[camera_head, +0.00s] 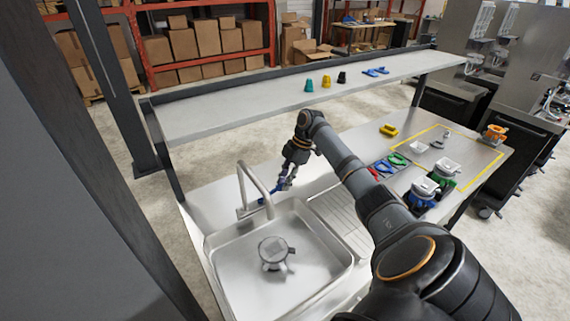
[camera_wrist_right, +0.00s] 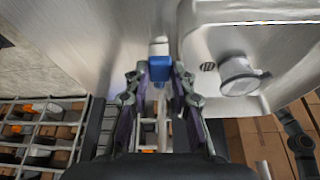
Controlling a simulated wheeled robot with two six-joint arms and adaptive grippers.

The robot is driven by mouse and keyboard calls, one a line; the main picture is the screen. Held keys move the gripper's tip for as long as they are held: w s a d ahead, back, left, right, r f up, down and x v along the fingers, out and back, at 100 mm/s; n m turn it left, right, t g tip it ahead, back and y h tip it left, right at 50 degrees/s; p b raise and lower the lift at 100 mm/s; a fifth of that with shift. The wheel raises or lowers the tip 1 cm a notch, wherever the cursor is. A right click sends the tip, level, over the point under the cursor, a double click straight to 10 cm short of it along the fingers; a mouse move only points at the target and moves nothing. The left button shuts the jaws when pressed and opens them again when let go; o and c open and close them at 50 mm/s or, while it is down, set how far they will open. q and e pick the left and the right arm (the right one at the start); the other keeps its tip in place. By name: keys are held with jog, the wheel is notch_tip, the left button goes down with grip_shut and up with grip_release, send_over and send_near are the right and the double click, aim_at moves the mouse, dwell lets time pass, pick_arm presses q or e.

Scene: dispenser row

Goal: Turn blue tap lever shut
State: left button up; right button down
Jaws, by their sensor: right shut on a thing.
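The blue tap lever (camera_head: 267,204) is beside the base of the grey tap (camera_head: 245,183) at the back edge of the sink. In the right wrist view the blue lever (camera_wrist_right: 160,68) sits between the fingertips of my right gripper (camera_wrist_right: 160,78). In the head view my right gripper (camera_head: 283,183) reaches down beside the tap spout, shut on the blue lever. The fingers partly hide the lever in the head view. My left gripper is not in view.
A grey lidded vessel (camera_head: 273,252) stands in the sink (camera_head: 318,258). A raised shelf (camera_head: 225,112) with small coloured cups runs behind.

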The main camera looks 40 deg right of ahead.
jog(key=c, duration=1.1)
grip_release()
jog(key=shift+r, duration=0.1)
jog(key=v, duration=1.1)
jog(key=shift+d+r, duration=0.1)
jog(key=shift+r, duration=0.3)
